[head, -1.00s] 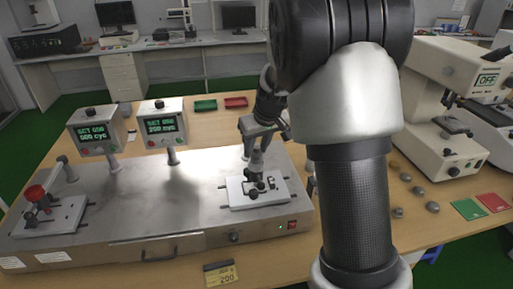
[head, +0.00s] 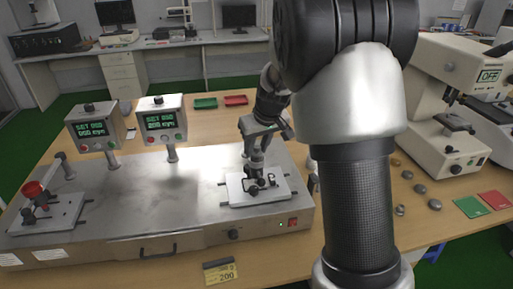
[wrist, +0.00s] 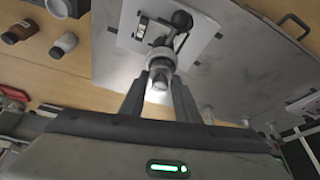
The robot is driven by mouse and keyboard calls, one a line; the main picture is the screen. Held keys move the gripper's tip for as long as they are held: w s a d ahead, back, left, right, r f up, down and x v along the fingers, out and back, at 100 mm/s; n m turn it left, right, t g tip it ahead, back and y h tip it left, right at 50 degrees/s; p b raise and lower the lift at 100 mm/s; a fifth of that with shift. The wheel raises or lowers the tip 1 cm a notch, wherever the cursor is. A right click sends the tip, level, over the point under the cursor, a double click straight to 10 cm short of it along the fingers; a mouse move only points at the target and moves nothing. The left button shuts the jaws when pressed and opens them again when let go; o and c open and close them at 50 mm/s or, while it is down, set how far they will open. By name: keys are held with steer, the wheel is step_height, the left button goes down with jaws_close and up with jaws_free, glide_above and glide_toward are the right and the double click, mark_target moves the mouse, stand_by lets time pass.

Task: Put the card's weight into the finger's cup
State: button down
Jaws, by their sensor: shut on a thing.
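My gripper (head: 257,160) is over the fixture on the right white plate (head: 272,196). In the wrist view, its two fingers (wrist: 161,84) are shut on a small grey metal weight (wrist: 160,81). The weight is right at the round grey cup (wrist: 160,60) of the test finger, above the plate; I cannot tell whether it sits inside or just above it. The arm and fingers hide much of the cup in the head view. The yellow card (head: 220,272) lies at the table's front edge and reads 200.
Several loose weights (head: 420,189) lie on the table at the right, beside a large white instrument (head: 455,90).

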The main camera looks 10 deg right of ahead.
stand_by(0.3)
steer(key=c, duration=0.7)
jaws_free()
steer(key=p+v, duration=0.3)
steer(key=v, duration=0.4)
stand_by(0.6)
steer(key=shift+s, duration=0.1)
steer(key=s+a+r+m+p, duration=0.1)
steer(key=s+r+p, duration=0.1)
steer(key=s+r, duration=1.05)
steer(key=s+m+t+h+p, duration=0.1)
steer(key=s, duration=1.6)
steer(key=shift+d+r+m, duration=0.2)
steer(key=shift+r+m, duration=0.05)
steer(key=shift+m, duration=0.15)
